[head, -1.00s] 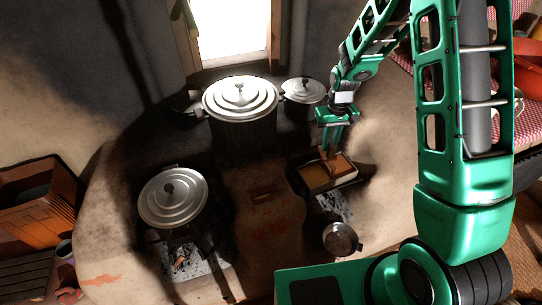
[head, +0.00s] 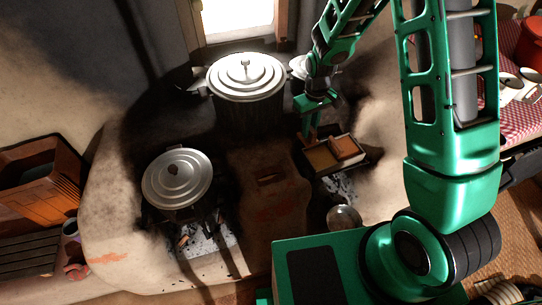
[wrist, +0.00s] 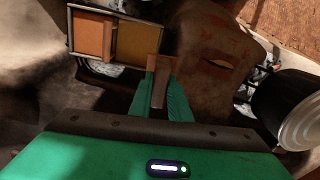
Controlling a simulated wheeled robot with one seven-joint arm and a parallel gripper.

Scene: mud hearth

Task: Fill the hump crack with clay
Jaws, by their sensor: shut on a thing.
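The hump (head: 262,205) is the tan mud rise in the middle of the hearth, with a short dark slot-like crack (head: 269,178) across it. The hump also shows in the wrist view (wrist: 203,85), right of my fingers, with the crack (wrist: 214,62) on it. A two-part tray (head: 325,172) holds orange-brown clay (wrist: 90,36) in one side and an olive-tan fill in the other. My gripper (head: 308,132) is at the tray's left edge, shut on a brown tool (wrist: 159,92) with a reddish-brown end. Whether the tool touches anything is unclear.
A large lidded pot (head: 245,82) stands behind the hump, and another lidded pot (head: 178,184) stands to its left. A small metal pot (head: 343,217) sits at right front. The space directly above the hump is clear.

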